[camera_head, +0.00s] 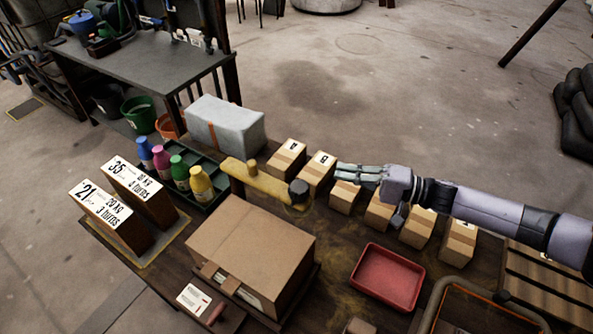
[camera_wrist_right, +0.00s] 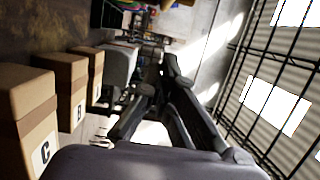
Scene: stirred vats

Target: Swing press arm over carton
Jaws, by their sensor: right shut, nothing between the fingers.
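The yellow press arm (camera_head: 262,182) stands beyond the far side of the carton. Its dark round head (camera_head: 298,190) is at its right end, past the carton's far edge and not above its top. The large brown carton (camera_head: 250,240) sits on the table with its top facing up. My right gripper (camera_head: 342,172) comes in from the right, shut and empty. It is above the row of small boxes, to the right of the press head and apart from it. My left gripper is not in view.
A red tray (camera_head: 387,276) lies right of the carton. Colored bottles (camera_head: 201,184), a grey block (camera_head: 225,125) and two tall labelled boxes (camera_head: 110,217) stand to the left and behind.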

